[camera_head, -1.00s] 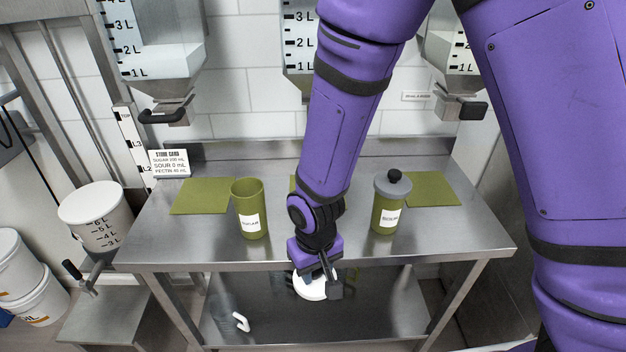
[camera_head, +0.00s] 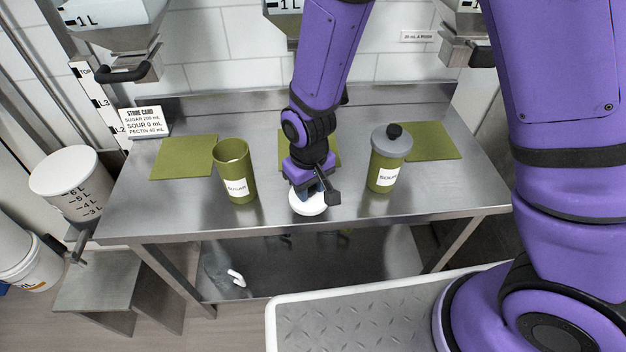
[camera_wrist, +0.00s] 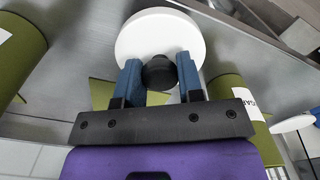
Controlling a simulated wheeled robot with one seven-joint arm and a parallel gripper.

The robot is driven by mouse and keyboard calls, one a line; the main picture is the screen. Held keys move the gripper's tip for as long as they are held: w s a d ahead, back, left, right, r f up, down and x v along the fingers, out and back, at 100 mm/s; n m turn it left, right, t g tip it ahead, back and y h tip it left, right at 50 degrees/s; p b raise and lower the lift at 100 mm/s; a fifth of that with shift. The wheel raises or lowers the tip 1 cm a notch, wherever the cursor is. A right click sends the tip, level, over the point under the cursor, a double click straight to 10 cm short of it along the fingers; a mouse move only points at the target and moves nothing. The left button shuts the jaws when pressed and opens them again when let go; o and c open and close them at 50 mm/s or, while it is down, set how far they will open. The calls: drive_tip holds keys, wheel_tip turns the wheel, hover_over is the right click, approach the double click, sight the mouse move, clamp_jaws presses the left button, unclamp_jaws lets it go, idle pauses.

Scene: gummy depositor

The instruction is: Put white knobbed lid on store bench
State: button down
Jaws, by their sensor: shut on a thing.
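The white lid (camera_head: 308,204) with a black knob is held by my gripper (camera_head: 312,187) at the front middle of the steel bench (camera_head: 270,222). In the wrist view the two blue fingers of my gripper (camera_wrist: 159,82) are shut on the black knob (camera_wrist: 159,71), with the white disc of the lid (camera_wrist: 150,38) beyond it. The lid is over or on the bench top near its front edge; whether it touches the steel I cannot tell.
An open green sugar canister (camera_head: 236,172) stands left of the lid. A green canister with a grey knobbed lid (camera_head: 388,160) stands to the right. Green mats (camera_head: 183,157) lie behind, one partly hidden by my arm. A store card (camera_head: 143,122) stands at the back left.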

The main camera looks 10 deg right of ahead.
drive_tip(key=w, duration=0.2)
drive_tip(key=w+d, duration=0.1)
drive_tip(key=w, duration=0.1)
drive_tip(key=shift+d+f, duration=0.15)
drive_tip(key=shift+f, duration=0.05)
drive_tip(key=shift+w+f, duration=0.15)
drive_tip(key=shift+f, duration=0.75)
drive_tip(key=shift+w+f, duration=0.1)
drive_tip(key=shift+f, duration=0.75)
drive_tip(key=shift+f, duration=0.1)
drive_tip(key=c, duration=0.8)
unclamp_jaws()
drive_tip(key=shift+o, duration=0.2)
wheel_tip(320, 180, up, 12)
